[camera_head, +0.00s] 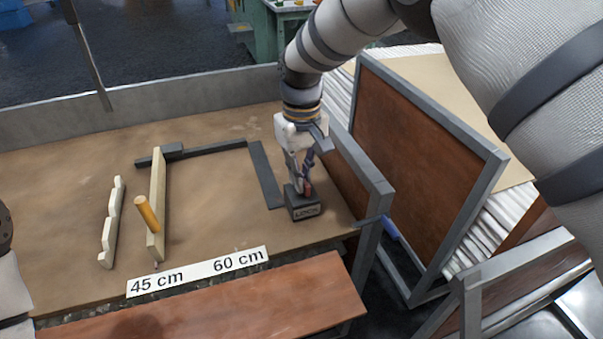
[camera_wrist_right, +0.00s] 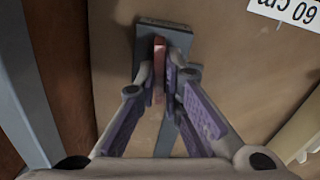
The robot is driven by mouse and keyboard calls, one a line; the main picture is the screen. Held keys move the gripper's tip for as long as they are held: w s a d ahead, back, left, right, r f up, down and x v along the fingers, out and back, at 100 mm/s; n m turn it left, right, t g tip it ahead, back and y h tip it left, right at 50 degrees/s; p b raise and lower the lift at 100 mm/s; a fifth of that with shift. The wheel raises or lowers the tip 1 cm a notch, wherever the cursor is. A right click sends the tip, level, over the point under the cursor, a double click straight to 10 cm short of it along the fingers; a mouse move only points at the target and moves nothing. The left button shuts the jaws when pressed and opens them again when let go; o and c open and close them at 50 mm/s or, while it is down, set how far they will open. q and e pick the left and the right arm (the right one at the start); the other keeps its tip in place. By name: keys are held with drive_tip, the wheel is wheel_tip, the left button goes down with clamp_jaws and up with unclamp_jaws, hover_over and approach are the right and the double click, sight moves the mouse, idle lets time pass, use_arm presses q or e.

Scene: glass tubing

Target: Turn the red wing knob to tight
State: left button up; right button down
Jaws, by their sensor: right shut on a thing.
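The red wing knob (camera_head: 308,189) sits on top of a dark grey block (camera_head: 304,212) with a printed label, near the right end of the bench. In the right wrist view the knob (camera_wrist_right: 159,56) is a narrow red wing standing on the grey block (camera_wrist_right: 146,40). My right gripper (camera_head: 304,186) points down from above, with its two fingertips (camera_wrist_right: 160,72) closed on either side of the wing. The fingers hide part of the knob. I cannot read the knob's marks. My left gripper is not in view; only pale arm parts show at the left edge.
A dark bar (camera_head: 265,174) lies just left of the block. Further left are a wooden fence with an orange handle (camera_head: 148,214) and a notched pale strip (camera_head: 111,222). A white 45 cm and 60 cm label (camera_head: 198,272) lies in front. A grey-framed brown panel (camera_head: 415,165) stands close on the right.

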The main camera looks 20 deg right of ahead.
drive_tip(key=shift+m, duration=0.9)
drive_tip(key=c, duration=1.7)
unclamp_jaws()
wheel_tip(320, 180, up, 12)
